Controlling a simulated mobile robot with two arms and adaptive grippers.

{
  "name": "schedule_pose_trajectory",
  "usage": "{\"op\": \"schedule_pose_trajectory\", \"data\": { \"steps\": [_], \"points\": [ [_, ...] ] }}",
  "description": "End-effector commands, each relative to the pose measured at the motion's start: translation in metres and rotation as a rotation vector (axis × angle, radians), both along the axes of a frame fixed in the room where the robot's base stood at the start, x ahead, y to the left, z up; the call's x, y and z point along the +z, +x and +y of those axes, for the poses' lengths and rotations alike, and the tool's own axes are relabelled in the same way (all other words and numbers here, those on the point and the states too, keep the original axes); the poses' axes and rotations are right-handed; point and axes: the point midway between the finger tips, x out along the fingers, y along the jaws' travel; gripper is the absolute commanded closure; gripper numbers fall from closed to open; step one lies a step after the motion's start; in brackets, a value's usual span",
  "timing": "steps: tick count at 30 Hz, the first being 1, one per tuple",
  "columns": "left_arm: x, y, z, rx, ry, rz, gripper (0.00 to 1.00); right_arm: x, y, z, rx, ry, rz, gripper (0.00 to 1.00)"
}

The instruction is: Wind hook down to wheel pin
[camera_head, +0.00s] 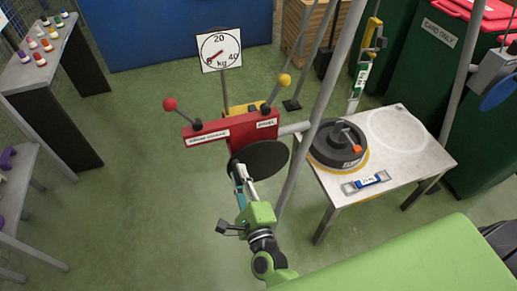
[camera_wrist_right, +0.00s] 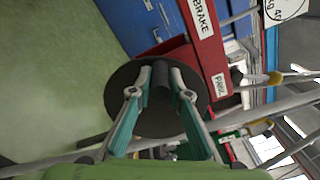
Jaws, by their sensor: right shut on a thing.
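My right gripper (camera_head: 243,172) reaches up to the black winch disc (camera_head: 265,158) under the red lever box (camera_head: 235,130). In the right wrist view its teal fingers (camera_wrist_right: 160,85) are closed around a dark cylindrical handle (camera_wrist_right: 160,98) on the disc's face. On the table at the right lies a black wheel (camera_head: 325,153), flat, with a metal pin piece (camera_head: 350,136) and an orange part (camera_head: 357,149) on top. A yellow piece (camera_head: 373,32) hangs behind the table, above a green-and-white strip; I cannot tell whether it is the hook. My left gripper is not in view.
The lever box carries a red-knobbed lever (camera_head: 170,104) and a yellow-knobbed lever (camera_head: 284,79). A kg dial (camera_head: 220,49) stands behind it. The white table (camera_head: 425,158) also holds a small level-like tool (camera_head: 365,183). A slanting grey post (camera_head: 316,115) passes between box and table.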

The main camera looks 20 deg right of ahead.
Motion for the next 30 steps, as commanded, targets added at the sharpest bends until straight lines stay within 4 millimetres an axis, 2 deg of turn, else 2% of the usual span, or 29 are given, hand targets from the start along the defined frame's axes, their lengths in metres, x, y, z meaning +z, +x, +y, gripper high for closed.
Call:
{"op": "schedule_pose_trajectory", "data": {
  "steps": [1, 12, 30],
  "points": [
    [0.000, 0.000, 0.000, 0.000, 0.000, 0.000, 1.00, -0.007, -0.002, 0.004, 0.009, -0.005, 0.013, 1.00],
    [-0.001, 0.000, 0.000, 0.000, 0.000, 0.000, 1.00, -0.008, -0.002, 0.004, 0.008, -0.019, 0.014, 1.00],
    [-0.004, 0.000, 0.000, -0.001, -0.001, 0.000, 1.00, -0.024, -0.002, 0.011, 0.008, -0.220, 0.014, 1.00]
  ]
}}
